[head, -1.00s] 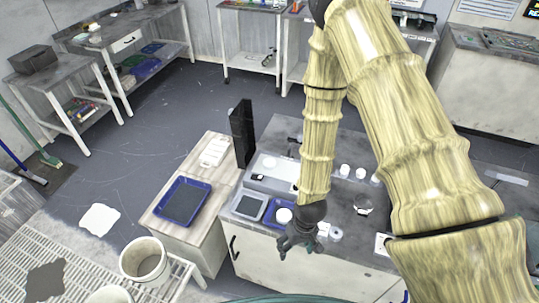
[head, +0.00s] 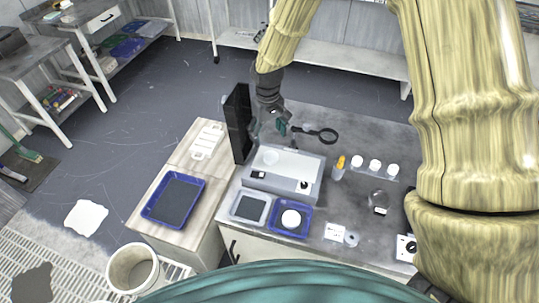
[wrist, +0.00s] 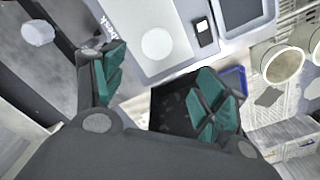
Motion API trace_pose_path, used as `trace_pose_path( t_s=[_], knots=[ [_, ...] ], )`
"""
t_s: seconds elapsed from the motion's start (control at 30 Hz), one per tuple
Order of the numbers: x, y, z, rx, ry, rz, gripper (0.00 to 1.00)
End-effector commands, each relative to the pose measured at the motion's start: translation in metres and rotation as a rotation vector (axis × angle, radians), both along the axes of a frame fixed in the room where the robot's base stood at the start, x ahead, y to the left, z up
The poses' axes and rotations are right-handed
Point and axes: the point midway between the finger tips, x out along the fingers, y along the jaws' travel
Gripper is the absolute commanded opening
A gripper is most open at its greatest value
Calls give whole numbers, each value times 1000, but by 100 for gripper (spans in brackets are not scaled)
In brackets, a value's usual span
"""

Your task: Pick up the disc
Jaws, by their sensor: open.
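A pale flat disc (head: 271,157) lies on the sloping top of a grey machine (head: 312,180) in the head view. It shows as a plain pale circle in the wrist view (wrist: 157,44). Another round white piece (head: 291,218) sits in a small blue tray (head: 288,233) in front of the machine; I cannot tell which of the two is the disc meant. My gripper (head: 272,132) is at the back left of the machine, just behind the pale disc and apart from it. In the wrist view its teal-padded fingers (wrist: 163,84) are spread, with nothing between them.
A tall black panel (head: 237,122) stands close left of my gripper. A magnifier (head: 322,135) stands to its right. A grey tray (head: 250,208), an orange-capped bottle (head: 339,168) and several white-topped jars (head: 375,166) stand on the bench. A blue tray (head: 150,210) lies further left.

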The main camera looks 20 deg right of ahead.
Motion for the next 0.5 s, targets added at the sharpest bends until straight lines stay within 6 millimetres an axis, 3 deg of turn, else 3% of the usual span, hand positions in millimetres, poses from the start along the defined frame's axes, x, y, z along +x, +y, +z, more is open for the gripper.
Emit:
trace_pose_path(
  t_s=[0.3, 0.5],
  knots=[
    [-4, -10, -36, -1, 3, -15, 72],
    [-3, -9, -49, 0, 1, -13, 72]
  ],
)
